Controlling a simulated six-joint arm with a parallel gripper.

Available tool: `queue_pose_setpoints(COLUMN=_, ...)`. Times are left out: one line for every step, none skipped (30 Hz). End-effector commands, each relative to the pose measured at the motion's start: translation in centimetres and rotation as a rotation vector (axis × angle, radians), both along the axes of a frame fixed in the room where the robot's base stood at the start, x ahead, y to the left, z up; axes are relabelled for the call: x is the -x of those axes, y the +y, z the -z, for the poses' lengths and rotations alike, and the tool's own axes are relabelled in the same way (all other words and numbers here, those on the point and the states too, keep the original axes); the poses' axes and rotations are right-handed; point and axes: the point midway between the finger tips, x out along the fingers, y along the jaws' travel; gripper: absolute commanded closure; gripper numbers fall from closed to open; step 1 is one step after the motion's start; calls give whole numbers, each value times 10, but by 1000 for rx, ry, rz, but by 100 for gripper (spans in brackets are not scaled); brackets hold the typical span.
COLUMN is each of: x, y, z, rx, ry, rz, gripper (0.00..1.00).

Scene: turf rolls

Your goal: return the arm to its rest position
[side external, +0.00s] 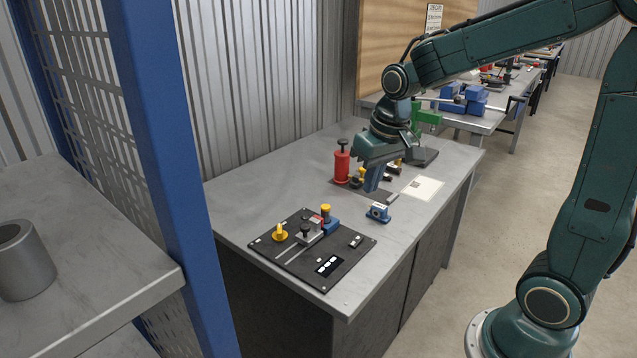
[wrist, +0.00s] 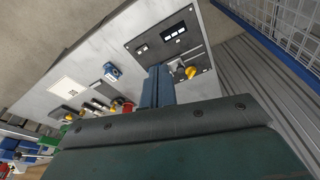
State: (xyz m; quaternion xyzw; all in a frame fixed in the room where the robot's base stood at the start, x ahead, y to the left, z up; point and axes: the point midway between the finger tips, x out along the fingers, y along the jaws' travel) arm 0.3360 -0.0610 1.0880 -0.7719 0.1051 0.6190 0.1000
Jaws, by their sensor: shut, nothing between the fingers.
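My gripper (side external: 371,187) hangs from the dark green arm over the grey workbench (side external: 246,203), fingers pointing down. Its blue fingers are together with nothing between them. In the side view it appears just right of a red cylinder with a black knob (side external: 342,166) and hides part of the small fittings behind it. I cannot tell the exact gap to the bench top. In the wrist view the shut fingers (wrist: 157,72) point toward the bench, with a dark panel (wrist: 142,47) beyond them.
A dark panel with yellow knobs and a slider (side external: 275,258) lies on the near bench end. A small blue block (side external: 378,213) and a white sheet (side external: 424,188) lie near the front edge. A blue post (side external: 160,150) and mesh stand left. Open floor (side external: 545,170) lies right.

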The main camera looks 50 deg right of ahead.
Motion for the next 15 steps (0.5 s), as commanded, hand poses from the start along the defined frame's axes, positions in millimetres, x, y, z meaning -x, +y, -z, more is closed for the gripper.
queue_pose_setpoints(x=9, y=6, z=-9, rx=4, ry=-19, rz=-17, gripper=100)
queue_pose_setpoints(x=14, y=8, z=-12, rx=7, ry=-27, rz=-26, gripper=100)
queue_pose_setpoints(x=20, y=12, z=-17, rx=10, ry=-39, rz=-37, gripper=100)
queue_pose_setpoints(x=25, y=14, z=-21, rx=12, ry=-47, rz=-47, gripper=100)
queue_pose_setpoints(x=30, y=17, z=-24, rx=14, ry=-56, rz=-57, gripper=100)
queue_pose_setpoints(x=36, y=20, z=-29, rx=17, ry=-68, rz=-70, gripper=100)
queue_pose_setpoints(x=41, y=22, z=-32, rx=20, ry=-75, rz=-79, gripper=100)
queue_pose_setpoints(x=46, y=25, z=-34, rx=22, ry=-83, rz=-87, gripper=100)
queue_pose_setpoints(x=53, y=28, z=-38, rx=24, ry=-96, rz=-99, gripper=100)
queue_pose_setpoints(x=58, y=30, z=-40, rx=26, ry=-103, rz=-108, gripper=100)
queue_pose_setpoints(x=63, y=32, z=-43, rx=28, ry=-113, rz=-117, gripper=100)
queue_pose_setpoints(x=70, y=35, z=-45, rx=31, ry=-124, rz=-129, gripper=100)
queue_pose_setpoints(x=75, y=37, z=-47, rx=33, ry=-132, rz=-138, gripper=100)
queue_pose_setpoints(x=80, y=39, z=-49, rx=35, ry=-142, rz=-147, gripper=100)
queue_pose_setpoints(x=87, y=42, z=-51, rx=38, ry=-152, rz=-161, gripper=100)
